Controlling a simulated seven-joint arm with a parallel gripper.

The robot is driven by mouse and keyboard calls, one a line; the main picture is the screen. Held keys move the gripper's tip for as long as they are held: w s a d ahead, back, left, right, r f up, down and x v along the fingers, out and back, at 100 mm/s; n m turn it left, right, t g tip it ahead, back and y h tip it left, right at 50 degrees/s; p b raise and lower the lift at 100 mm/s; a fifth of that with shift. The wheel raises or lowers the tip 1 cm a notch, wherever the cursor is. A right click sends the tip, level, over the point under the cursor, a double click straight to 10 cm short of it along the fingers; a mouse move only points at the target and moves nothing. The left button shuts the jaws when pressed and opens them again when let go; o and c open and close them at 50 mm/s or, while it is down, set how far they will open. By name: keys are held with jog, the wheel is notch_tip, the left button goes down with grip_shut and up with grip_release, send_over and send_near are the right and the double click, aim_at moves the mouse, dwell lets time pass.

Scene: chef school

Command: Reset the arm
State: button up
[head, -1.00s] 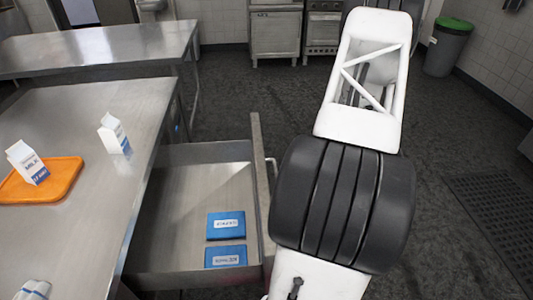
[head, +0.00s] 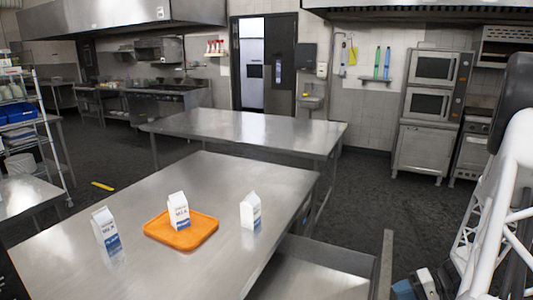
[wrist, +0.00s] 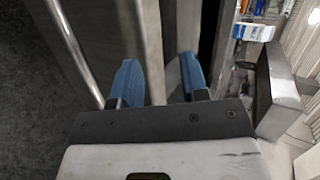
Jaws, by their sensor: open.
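My gripper (wrist: 160,82) shows in the wrist view with its two blue fingertips apart and nothing between them. In the head view my arm is at the right edge; blue fingertip parts show near the bottom, partly cut off. The open drawer (head: 318,283) sticks out from the steel table at bottom centre, left of my gripper. In the wrist view a metal bar (wrist: 76,45), apparently the drawer's handle, runs along its front to the left of my fingers. The visible part of the drawer's inside is bare; the rest is out of frame.
On the near steel table (head: 180,268) an orange tray (head: 205,227) bears a milk carton (head: 178,210). Two more cartons stand left (head: 105,230) and right (head: 250,211) of it. A second steel table (head: 240,128) stands behind. Dark floor right of the drawer is free.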

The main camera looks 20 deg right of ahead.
jog(key=w+a+r+n+g+h, duration=0.25)
jog(key=a+r, duration=0.55)
jog(key=a, duration=0.4)
jog(key=w+a+r+n+g+h, duration=0.15)
jog(key=a+r+g, duration=0.25)
jog(key=a+r, duration=0.6)
jog(key=s+a+r+n+t+h, duration=0.1)
jog(key=s+a+r+h, duration=0.2)
jog(key=a, duration=0.7)
jog(key=s+a+r+n+t+h, duration=0.1)
jog(key=s+a+r+t+h, duration=0.1)
jog(key=s+a+r, duration=0.4)
jog(key=s+a+h, duration=0.1)
jog(key=s+a, duration=0.2)
jog(key=shift+a+r+h, duration=0.35)
jog(key=shift+a+h, duration=0.05)
